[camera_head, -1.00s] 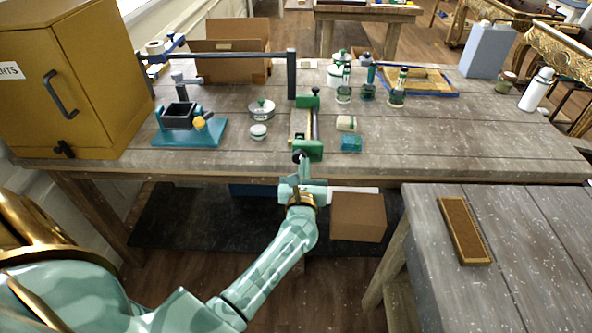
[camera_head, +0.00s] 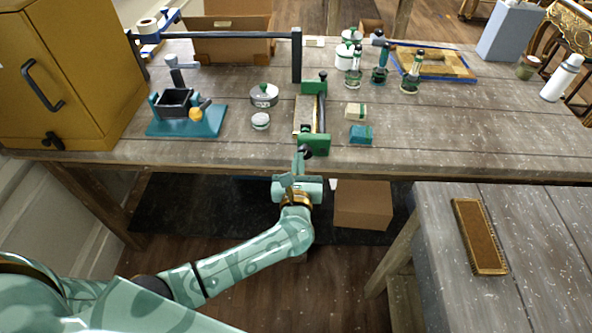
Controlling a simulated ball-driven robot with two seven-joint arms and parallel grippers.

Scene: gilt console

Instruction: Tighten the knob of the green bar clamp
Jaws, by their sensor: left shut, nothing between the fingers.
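The green bar clamp (camera_head: 315,145) lies near the front edge of the wooden workbench, its bar running away from me. A pale block shows alongside the bar between its green ends. Its dark knob (camera_head: 305,152) is at the near end, facing me and just over the bench's front edge. My left gripper (camera_head: 301,163) is shut with nothing between its fingers. Its tips point at the bench edge, right by the knob; I cannot tell whether they touch it. My right gripper is not in view.
A teal-based fixture (camera_head: 188,122) and a lidded round tin (camera_head: 264,95) stand left of the clamp. A teal block (camera_head: 361,134) lies to the right. A yellow cabinet (camera_head: 70,70) fills the left. The bench's right front is clear.

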